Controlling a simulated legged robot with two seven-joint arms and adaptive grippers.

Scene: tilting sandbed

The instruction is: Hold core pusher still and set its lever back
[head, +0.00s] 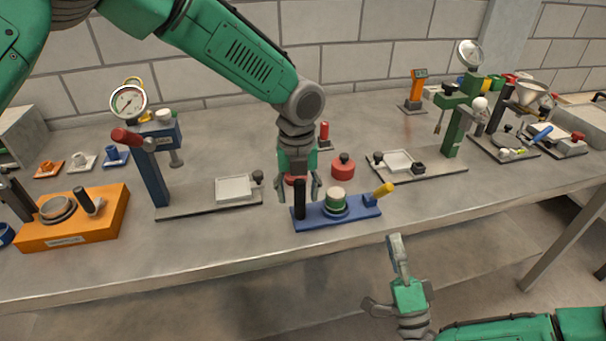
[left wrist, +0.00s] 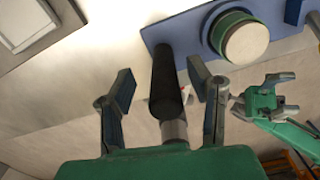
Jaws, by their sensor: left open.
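The core pusher is a blue base (head: 322,219) near the table's front edge. It carries a black upright grip (head: 299,207) on its left, a green and cream round piece (head: 335,199) in the middle and a yellow-ended lever (head: 384,190) slanting up to the right. My left gripper (head: 299,190) is open above the black grip. In the left wrist view the black grip (left wrist: 166,85) stands between the open fingers, with a gap on both sides. My right gripper (head: 382,275) is open and empty, in front of the table edge, below and right of the pusher.
A gauge press with a red handle (head: 126,136) stands left, with a green press (head: 458,125) to the right. An orange fixture (head: 100,231) sits far left. A red knobbed piece (head: 343,168) lies just behind the pusher.

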